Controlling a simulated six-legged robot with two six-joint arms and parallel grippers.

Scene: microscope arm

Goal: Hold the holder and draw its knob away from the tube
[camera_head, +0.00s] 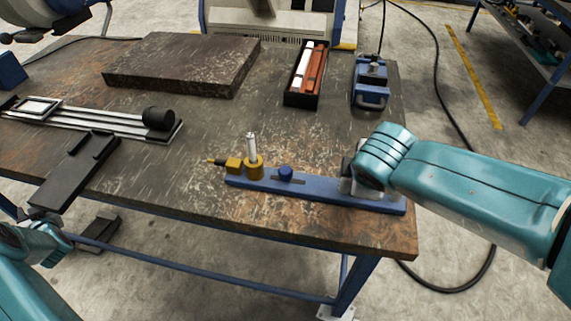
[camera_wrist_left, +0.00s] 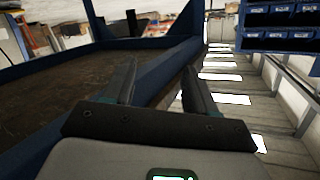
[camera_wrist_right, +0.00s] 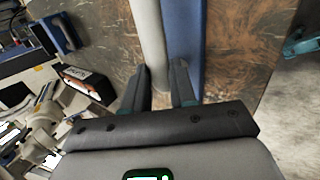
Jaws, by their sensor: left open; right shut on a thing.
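The holder (camera_head: 320,190) is a long blue bar near the table's front right edge. A gold collar (camera_head: 255,168) at its left end surrounds an upright pale tube (camera_head: 252,146). A gold block with a small knob (camera_head: 213,161) projects left of the collar. My right gripper (camera_head: 348,178) is shut at the bar's right end. The right wrist view shows its fingers (camera_wrist_right: 162,85) at a pale post (camera_wrist_right: 147,40) beside the blue bar; the exact contact is hidden. My left gripper (camera_head: 112,180) is open and empty at the table's front left edge, well left of the knob.
A dark blue knob (camera_head: 286,172) sits on the bar's slot. A rail with a black cylinder (camera_head: 158,118) lies at left. A dark slab (camera_head: 182,65), a box of rods (camera_head: 306,75) and a blue vise-like device (camera_head: 371,84) stand behind. The table between is clear.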

